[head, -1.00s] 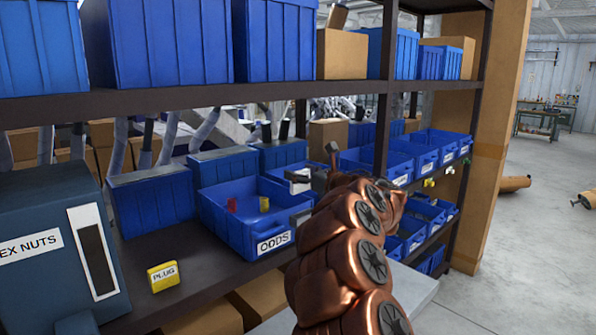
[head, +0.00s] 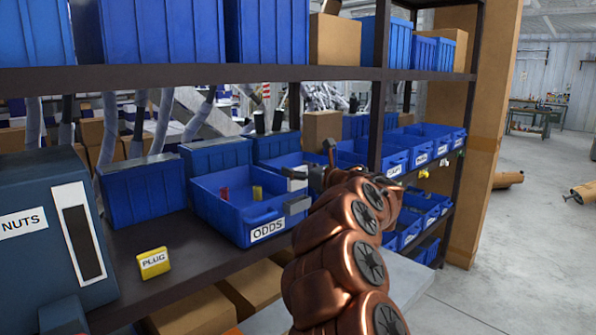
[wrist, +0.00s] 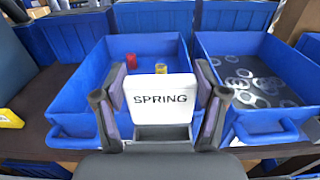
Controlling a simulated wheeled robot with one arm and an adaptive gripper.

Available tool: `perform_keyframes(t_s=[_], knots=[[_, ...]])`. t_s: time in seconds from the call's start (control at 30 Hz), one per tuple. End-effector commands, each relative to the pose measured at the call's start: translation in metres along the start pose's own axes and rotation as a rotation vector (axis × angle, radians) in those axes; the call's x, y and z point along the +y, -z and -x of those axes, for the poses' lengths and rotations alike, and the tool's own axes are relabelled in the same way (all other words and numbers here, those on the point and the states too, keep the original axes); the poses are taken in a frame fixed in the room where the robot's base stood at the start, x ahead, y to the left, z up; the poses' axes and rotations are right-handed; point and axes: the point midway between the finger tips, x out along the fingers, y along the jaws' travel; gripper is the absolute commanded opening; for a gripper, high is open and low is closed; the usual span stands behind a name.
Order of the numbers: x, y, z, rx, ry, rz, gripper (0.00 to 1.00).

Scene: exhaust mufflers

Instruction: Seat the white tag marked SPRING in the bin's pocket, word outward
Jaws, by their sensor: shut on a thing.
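The white tag (wrist: 160,88) marked SPRING is upright, its word facing the wrist camera and reading level. My gripper (wrist: 160,98) is shut on it, one finger at each side edge. Below the tag, a grey pocket (wrist: 161,133) shows at the front of the blue bin (wrist: 90,83) that holds a red and a yellow piece. In the head view the tag (head: 297,172) is beside my gripper (head: 322,176), above and apart from the grey pocket (head: 297,205) at the right front corner of the ODDS bin (head: 215,208). The tag's lower edge is close above the pocket in the wrist view.
A blue bin of washers (wrist: 255,85) stands close on the right. A yellow PLUG block (head: 153,262) lies on the shelf at left, by a dark HEX NUTS-type cabinet (head: 50,235). A shelf post (head: 378,110) and an upper shelf (head: 200,80) frame the space.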

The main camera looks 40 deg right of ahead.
Motion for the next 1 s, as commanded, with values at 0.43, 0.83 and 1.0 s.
perform_keyframes(t_s=[0.43, 0.83, 1.0], knots=[[0.0, 0.024, 0.0, -0.001, 0.0, 0.0, 0.37], [0.0, 0.024, 0.0, -0.001, 0.0, 0.0, 0.37], [0.0, 0.024, 0.0, -0.001, 0.0, 0.0, 0.37]])
